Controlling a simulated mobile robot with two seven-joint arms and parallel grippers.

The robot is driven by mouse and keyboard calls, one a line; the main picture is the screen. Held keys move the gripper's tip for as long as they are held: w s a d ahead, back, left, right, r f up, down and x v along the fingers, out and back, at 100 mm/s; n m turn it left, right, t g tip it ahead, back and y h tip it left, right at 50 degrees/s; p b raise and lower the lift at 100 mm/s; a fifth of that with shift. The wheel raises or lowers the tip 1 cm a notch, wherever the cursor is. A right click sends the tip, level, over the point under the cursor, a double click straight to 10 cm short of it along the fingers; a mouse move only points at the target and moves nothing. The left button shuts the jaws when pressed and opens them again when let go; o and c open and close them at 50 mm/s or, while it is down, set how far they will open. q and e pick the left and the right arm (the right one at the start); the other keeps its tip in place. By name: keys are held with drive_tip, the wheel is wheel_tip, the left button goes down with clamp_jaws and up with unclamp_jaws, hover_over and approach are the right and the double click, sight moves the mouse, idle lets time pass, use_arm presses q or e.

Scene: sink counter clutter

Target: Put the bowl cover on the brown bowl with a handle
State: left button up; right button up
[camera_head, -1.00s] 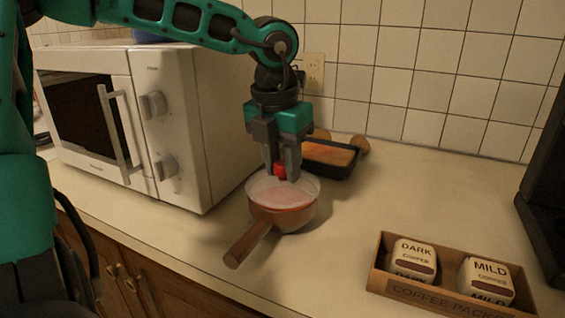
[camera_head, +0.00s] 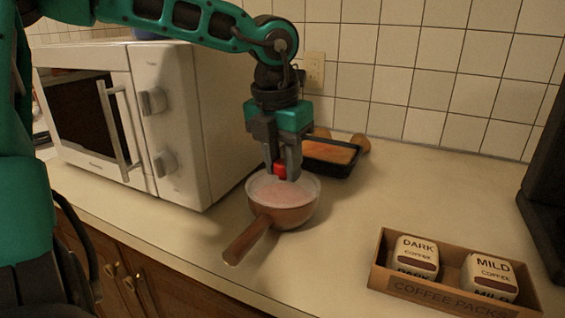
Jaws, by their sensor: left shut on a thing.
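The brown bowl with a handle (camera_head: 290,216) stands on the counter right of the microwave. Its handle (camera_head: 247,241) points to the lower left. The bowl cover (camera_head: 270,193) is a pale, see-through disc with a red knob (camera_head: 280,170). It lies over the bowl's mouth, roughly level. I cannot tell whether it rests fully on the rim. My left gripper (camera_head: 281,174) is above the bowl, pointing down, with its fingers shut on the red knob. My right gripper is not in view.
A white microwave (camera_head: 175,120) stands close on the left. A dark tray with orange contents (camera_head: 330,153) lies behind the bowl. A coffee pack box (camera_head: 440,294) sits front right, and a black appliance (camera_head: 545,200) at the right edge. The counter between is clear.

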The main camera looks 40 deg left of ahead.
sight(276, 184)
use_arm(q)
drive_tip(key=shift+f, duration=0.15)
drive_tip(key=o, duration=1.1)
wheel_tip(276, 184, up, 13)
drive_tip(key=s+p, duration=0.2)
drive_tip(key=shift+d, duration=0.1)
